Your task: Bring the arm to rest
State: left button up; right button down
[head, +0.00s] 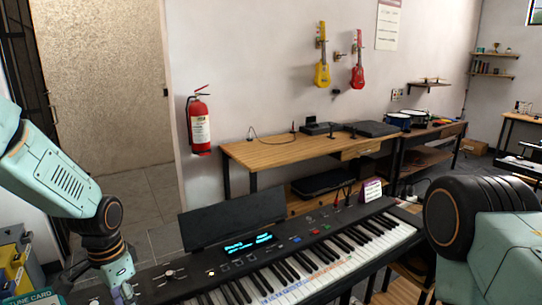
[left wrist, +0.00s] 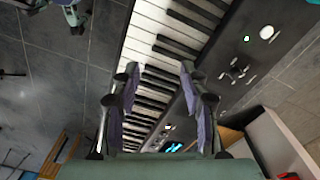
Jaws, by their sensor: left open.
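My left arm comes in from the left in the head view, and its gripper (head: 124,293) is low over the left end of the keyboard, partly cut off by the lower edge. In the left wrist view the left gripper (left wrist: 159,72) is open, its two fingers apart with nothing between them. The black keyboard (head: 222,265) with white keys lies beyond the fingers in that view (left wrist: 205,40). My right arm shows at the right of the head view, but its gripper is out of the picture.
A keyboard screen (head: 236,247) glows blue. A wooden bench (head: 275,152) stands behind, with black devices on top. A fire extinguisher (head: 198,124), a yellow ukulele (head: 322,75) and a red ukulele (head: 357,77) hang on the wall. Yellow box-like things (head: 18,265) are at lower left.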

pick_arm(q)
jog(key=shift+n, duration=0.8)
jog(key=s+d+f, duration=0.1)
jog(key=s+f, duration=0.1)
jog(key=f, duration=0.1)
jog(key=s+d+f, duration=0.1)
jog(key=s+f, duration=0.1)
jog(key=f, duration=0.1)
jog(key=s+d+f, duration=0.1)
jog(key=s+f, duration=0.1)
jog(key=f, duration=0.1)
jog(key=shift+d, duration=0.4)
jog(key=s+d+f+n, duration=0.1)
jog(key=s+f+n, duration=0.15)
jog(key=s, duration=0.65)
jog(key=s+d+f+n, duration=0.1)
jog(key=s+f, duration=0.2)
jog(key=s, duration=0.5)
jog(key=s+d+f+n, duration=0.2)
jog(key=s+f, duration=0.1)
jog(key=s, duration=0.6)
notch_tip(320, 180, down, 12)
jog(key=w+b, duration=0.1)
jog(key=b, duration=1.1)
jog(key=shift+a, duration=0.25)
pick_arm(e)
notch_tip(320, 180, down, 12)
jog(key=shift+w, duration=0.15)
